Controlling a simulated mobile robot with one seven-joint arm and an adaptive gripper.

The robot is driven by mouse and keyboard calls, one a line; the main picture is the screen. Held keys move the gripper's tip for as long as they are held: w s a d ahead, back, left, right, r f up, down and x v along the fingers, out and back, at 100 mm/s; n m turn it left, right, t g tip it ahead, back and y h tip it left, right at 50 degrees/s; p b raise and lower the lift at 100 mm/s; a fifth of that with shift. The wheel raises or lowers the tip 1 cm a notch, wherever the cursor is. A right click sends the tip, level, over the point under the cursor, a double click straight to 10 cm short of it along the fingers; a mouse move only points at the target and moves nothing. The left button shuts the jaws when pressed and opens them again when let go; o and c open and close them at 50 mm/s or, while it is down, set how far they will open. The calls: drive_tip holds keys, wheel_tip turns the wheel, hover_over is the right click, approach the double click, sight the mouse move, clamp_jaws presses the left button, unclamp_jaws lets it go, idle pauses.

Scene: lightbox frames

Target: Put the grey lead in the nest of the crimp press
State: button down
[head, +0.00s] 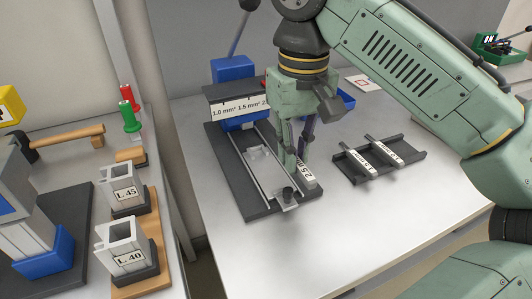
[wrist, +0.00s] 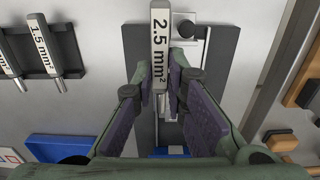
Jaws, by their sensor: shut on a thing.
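My gripper (head: 297,160) is shut on a lead with a pale "2.5 mm²" label (wrist: 160,45). The label also shows just below my fingers in the head view (head: 309,174). The crimp press (head: 232,185) is a dark base with a pale sliding plate and rails, a blue block and a lever. A label on it reads "1.0 mm² 1.5 mm² 2…". The lead is over the right side of the press base; I cannot tell whether it touches.
A dark rack (head: 405,155) to the right holds two labelled leads; one reads "1.5 mm²" (wrist: 42,45). A blue bin (wrist: 60,148) lies behind my gripper. Left, a separate bench carries grey blocks (head: 122,190) and red and green parts. The table front is clear.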

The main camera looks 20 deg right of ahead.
hover_over(266, 168)
drive_tip(key=shift+f, duration=0.25)
drive_tip(key=shift+f+p, duration=0.4)
drive_tip(key=shift+f, duration=1.4)
drive_tip(key=shift+f, duration=0.1)
drive_tip(key=c, duration=1.6)
unclamp_jaws()
wheel_tip(266, 168, up, 8)
drive_tip(key=shift+f, duration=0.15)
